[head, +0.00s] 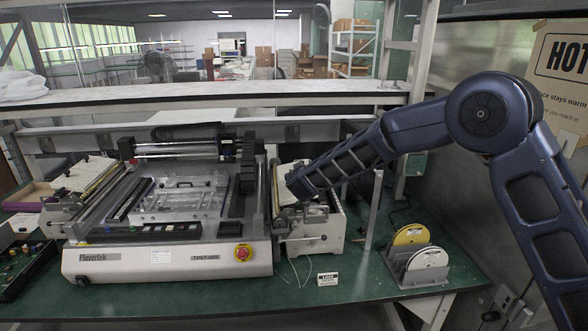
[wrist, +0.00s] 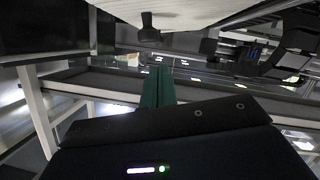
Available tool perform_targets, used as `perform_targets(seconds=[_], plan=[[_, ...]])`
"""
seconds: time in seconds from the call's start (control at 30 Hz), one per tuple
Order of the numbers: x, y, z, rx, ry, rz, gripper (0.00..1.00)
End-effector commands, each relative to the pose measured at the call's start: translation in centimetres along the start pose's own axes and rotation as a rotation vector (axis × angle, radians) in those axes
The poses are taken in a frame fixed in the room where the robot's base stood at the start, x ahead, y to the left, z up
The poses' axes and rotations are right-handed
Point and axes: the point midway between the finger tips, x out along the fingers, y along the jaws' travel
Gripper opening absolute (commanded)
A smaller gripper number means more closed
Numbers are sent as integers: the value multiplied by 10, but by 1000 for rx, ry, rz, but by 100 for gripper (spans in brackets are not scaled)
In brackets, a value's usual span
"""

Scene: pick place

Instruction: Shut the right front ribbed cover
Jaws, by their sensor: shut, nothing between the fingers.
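A pale ribbed cover (head: 283,178) tops the unit (head: 318,240) on the right side of the bench machine. My arm's end partly hides it, and its exact angle is unclear in the head view. A pale ribbed surface, likely this cover (wrist: 165,14), spans the top of the wrist view. My gripper (wrist: 158,72) shows there as two dark green fingers side by side, shut and empty. The fingers point towards the pale surface's underside or edge; I cannot tell whether they touch it. In the head view the fingertips are hidden around the right unit.
The white-grey machine (head: 170,262) with a red stop button (head: 242,253) stands left of the right unit. An upright metal post (head: 373,210) and a rack (head: 418,279) with reels stand to the right.

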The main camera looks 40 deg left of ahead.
Motion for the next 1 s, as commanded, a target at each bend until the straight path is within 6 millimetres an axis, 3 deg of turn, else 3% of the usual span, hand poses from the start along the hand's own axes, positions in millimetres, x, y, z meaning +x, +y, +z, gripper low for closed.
perform_targets(seconds=[0.4, 1.0], plan=[[8, 10, 22, 71, 1, -21, 0], [8, 11, 25, 69, 1, -22, 0]])
